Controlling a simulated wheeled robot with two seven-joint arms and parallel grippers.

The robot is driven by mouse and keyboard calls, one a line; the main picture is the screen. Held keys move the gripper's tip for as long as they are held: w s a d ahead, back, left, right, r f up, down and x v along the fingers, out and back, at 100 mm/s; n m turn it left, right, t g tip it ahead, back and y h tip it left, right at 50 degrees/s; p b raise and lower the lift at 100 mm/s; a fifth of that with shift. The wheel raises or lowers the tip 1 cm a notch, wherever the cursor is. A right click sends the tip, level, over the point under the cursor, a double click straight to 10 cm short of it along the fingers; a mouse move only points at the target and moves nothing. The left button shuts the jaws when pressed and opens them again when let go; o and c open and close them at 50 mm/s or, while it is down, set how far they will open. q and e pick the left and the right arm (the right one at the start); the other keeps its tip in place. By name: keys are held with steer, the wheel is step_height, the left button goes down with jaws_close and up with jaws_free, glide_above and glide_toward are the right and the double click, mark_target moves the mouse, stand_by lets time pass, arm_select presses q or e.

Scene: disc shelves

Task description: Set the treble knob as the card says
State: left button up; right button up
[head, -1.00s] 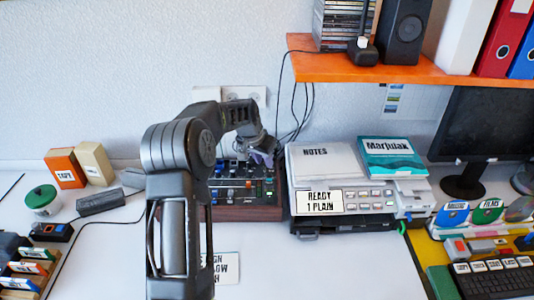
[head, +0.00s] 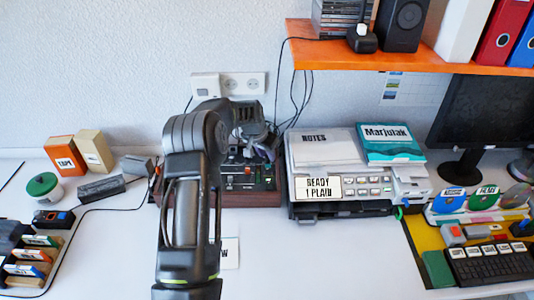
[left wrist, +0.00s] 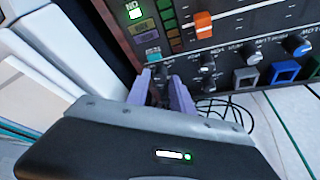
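The mixer (head: 262,199) stands at the back of the desk, in a dark red wooden frame. My left arm hides much of its panel. A white card (head: 230,254) on the desk is mostly hidden behind my arm.
A printer-like device with a "READY 1 PLAIN" display (head: 330,187) stands right of the mixer. The orange shelf (head: 420,62) overhangs the back right. Boxes (head: 66,157) and a green-lidded tub (head: 44,187) stand left. Cables hang behind.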

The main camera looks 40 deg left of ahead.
arm_select(q)
steer(key=shift+w+f, duration=0.25)
steer(key=shift+f, duration=0.3)
jaws_close()
